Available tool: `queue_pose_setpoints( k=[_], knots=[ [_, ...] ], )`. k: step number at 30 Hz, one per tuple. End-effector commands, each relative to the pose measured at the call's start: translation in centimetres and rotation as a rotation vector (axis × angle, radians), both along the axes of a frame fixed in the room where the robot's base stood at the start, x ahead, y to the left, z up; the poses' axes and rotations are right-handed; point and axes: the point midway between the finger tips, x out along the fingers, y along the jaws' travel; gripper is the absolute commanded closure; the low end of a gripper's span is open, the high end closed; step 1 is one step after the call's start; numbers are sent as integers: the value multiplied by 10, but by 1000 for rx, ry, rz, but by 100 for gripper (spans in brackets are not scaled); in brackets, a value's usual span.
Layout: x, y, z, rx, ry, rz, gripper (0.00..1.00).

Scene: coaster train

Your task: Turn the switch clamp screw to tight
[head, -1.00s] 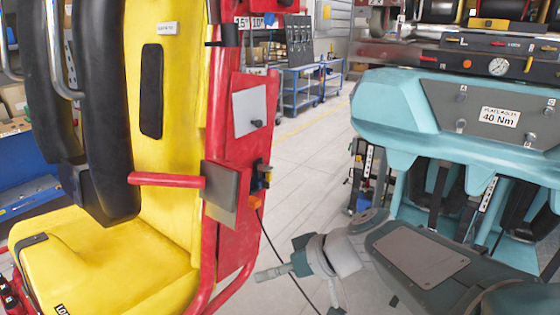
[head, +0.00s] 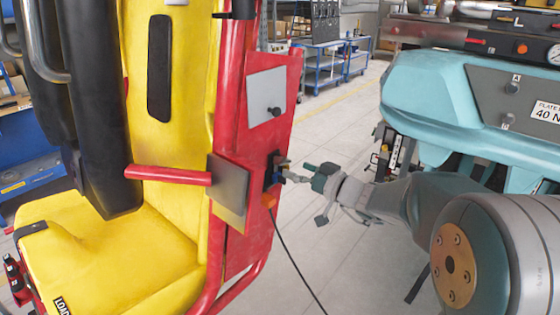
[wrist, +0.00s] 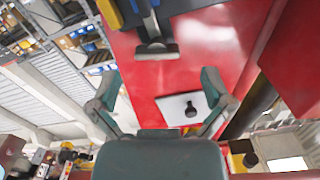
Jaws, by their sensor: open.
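I cannot tell which part is the clamp screw. A pale plate with a black knob (head: 275,111) is above the switch; the knob also shows in the wrist view (wrist: 190,108). My gripper (head: 300,178) is open and empty, close to the right of the switch. Its fingers (wrist: 160,88) spread over the red panel.
A black cable (head: 290,255) hangs below an orange part under the switch. A red bar with a dark square pad (head: 228,188) juts out left of it. A teal machine (head: 430,110) stands at the right.

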Motion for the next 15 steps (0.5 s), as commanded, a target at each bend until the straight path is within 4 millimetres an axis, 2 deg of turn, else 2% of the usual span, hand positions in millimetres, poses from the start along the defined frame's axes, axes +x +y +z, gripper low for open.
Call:
queue_pose_setpoints(
  k=[3,9,15],
  knots=[
    [13,17,0,1,-1,4,0],
    [29,37,0,0,0,2,0],
    [33,43,0,0,1,0,0]
  ],
)
